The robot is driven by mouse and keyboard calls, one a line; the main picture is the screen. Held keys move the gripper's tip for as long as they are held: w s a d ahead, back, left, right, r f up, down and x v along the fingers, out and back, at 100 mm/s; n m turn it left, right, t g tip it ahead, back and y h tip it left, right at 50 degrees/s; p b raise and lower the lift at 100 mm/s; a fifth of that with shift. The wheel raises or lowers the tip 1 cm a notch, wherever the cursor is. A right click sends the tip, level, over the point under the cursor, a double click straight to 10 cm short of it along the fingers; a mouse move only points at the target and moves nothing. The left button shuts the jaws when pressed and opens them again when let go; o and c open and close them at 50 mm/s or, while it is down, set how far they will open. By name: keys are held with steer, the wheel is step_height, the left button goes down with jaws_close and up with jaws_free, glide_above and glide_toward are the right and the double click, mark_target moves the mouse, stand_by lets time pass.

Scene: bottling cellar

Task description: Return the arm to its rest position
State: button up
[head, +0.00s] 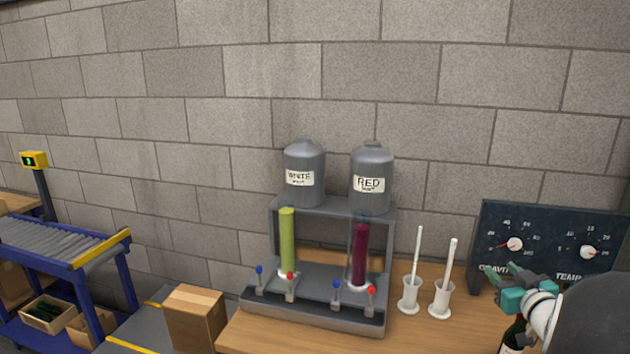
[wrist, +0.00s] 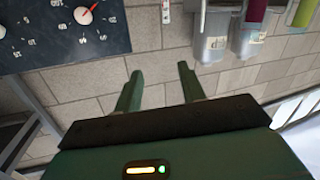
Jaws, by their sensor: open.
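My gripper (head: 501,276) is at the lower right of the head view, in front of the dark gauge panel (head: 545,238). Its teal fingers are apart. In the wrist view my gripper (wrist: 158,82) shows two separated green fingers with only the block wall between them, so it holds nothing. My pale wrist and a large dark arm link fill the right edge of the head view. A dark bottle (head: 514,334) with a light label shows just below my gripper, partly hidden by it and cut off by the frame.
A cardboard box (head: 194,317) and a blue roller conveyor (head: 55,242) are at left.

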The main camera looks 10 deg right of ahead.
steer(key=w+a+r+m+g+h, duration=0.1)
steer(key=a+r+g, duration=0.1)
steer(key=a, duration=0.6)
steer(key=a+r+m+g+h, duration=0.1)
steer(key=a+r+g, duration=0.15)
steer(key=a, duration=0.45)
steer(key=s+a+f+n+g+y, duration=0.1)
steer(key=s+a+f+g+y, duration=0.1)
steer(key=s+a, duration=0.6)
steer(key=s+a+f+n+g+y, duration=0.1)
steer(key=s+a+f+g+y, duration=0.2)
steer(key=s+a, duration=0.6)
steer(key=a+g, duration=0.1)
steer(key=a, duration=0.7)
steer(key=shift+s+a+n+y, duration=0.2)
steer(key=shift+s+n+y, duration=0.1)
steer(key=shift+n+y, duration=0.1)
steer(key=shift+f+g, duration=0.1)
steer(key=shift+g, duration=0.15)
